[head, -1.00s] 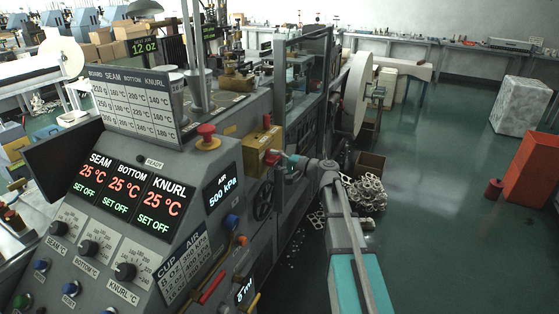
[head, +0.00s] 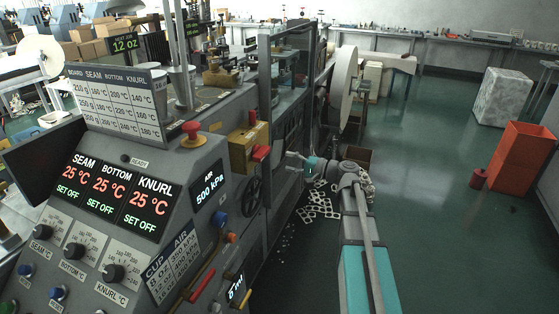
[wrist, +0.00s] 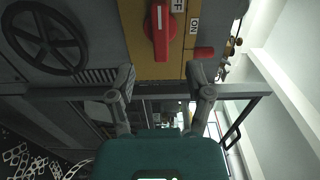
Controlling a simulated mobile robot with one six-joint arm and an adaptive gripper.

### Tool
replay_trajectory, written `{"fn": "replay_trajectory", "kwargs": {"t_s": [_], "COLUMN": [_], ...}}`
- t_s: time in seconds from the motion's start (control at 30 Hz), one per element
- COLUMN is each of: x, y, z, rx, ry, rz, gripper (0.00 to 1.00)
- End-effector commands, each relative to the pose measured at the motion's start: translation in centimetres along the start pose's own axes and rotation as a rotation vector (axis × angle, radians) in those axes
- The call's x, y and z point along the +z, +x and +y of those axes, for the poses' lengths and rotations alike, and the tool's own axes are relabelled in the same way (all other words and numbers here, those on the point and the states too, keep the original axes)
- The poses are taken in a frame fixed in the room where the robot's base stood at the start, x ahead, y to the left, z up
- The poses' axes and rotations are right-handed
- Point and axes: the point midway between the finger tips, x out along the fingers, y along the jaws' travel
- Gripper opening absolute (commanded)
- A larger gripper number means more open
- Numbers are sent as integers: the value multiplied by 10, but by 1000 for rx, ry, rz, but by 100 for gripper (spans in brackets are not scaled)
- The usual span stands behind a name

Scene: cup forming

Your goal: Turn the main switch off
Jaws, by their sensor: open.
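The main switch is a red handle (head: 260,153) on a yellow box (head: 240,158) fixed to the side of the grey machine. In the wrist view the red handle (wrist: 160,32) stands upright in the picture on the yellow plate (wrist: 177,66). An OFF label shows at its upper right and an ON label to its right; I cannot tell which one it is set to. My gripper (head: 290,163) is open and empty, to the right of the switch with a gap between. In the wrist view its two fingers (wrist: 161,72) are spread below the handle.
A black handwheel (wrist: 45,38) is left of the switch in the wrist view. A red mushroom button (head: 192,130) sits on the sloping console. A machine frame post (head: 265,80) stands behind the switch.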

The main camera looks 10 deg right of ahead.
Motion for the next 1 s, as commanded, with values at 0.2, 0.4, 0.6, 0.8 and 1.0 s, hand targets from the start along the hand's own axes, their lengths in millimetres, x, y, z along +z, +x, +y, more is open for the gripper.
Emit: {"fn": "replay_trajectory", "kwargs": {"t_s": [0.2, 0.4, 0.6, 0.8, 1.0], "x": [0, 0, 0, 8, 38], "y": [-14, -16, -16, -12, 1], "z": [0, 0, 0, 4, 20], "rx": [0, 0, 0, 34, 168], "ry": [0, 0, 0, -9, -46], "rz": [0, -1, 0, -16, -75], "gripper": [66, 66, 66, 66, 66]}}
